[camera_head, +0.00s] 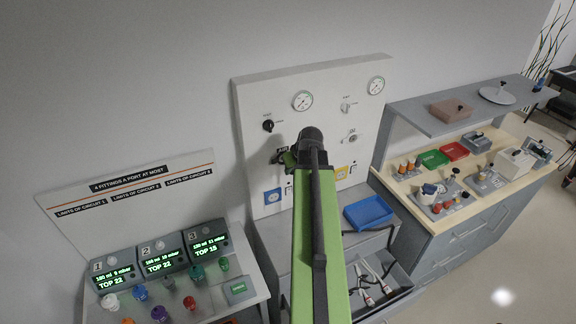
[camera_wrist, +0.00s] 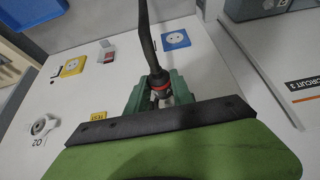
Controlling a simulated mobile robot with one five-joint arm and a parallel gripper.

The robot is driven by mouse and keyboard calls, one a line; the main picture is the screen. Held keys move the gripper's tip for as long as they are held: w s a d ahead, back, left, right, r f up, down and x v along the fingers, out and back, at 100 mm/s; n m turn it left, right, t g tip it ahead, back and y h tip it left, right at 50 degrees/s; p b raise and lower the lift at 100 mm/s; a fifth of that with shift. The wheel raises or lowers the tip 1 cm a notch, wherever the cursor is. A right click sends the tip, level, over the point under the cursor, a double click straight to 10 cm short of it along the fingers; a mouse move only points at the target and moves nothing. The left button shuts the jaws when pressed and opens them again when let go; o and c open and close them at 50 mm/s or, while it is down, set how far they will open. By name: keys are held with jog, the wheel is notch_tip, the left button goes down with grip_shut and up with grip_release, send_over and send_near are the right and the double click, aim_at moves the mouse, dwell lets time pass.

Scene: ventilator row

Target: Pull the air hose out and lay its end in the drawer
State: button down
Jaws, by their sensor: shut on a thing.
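My gripper (camera_head: 285,158) is at the white wall panel (camera_head: 258,100), left of the panel's middle and mostly hidden behind my arm. In the wrist view my green jaws (camera_wrist: 158,92) are shut on the fitting at the end of the black air hose (camera_wrist: 147,35). A red ring shows on the fitting. The hose runs up and away from the jaws in that view. I cannot tell whether the fitting is still seated in its port. The drawer (camera_head: 402,276) stands open at the lower right, with pale, red-marked fittings and cables inside.
A blue tray (camera_head: 369,212) sits on the counter above the drawer. Blue (camera_head: 272,197) and yellow (camera_head: 341,173) sockets and gauges (camera_head: 303,100) are on the panel. Ventilator units (camera_head: 163,254) with coloured fittings stand at left. A loaded bench (camera_head: 470,185) stands at right.

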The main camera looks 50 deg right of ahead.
jog(key=shift+s+a, duration=0.2)
jog(key=shift+s, duration=0.25)
dwell(0.3)
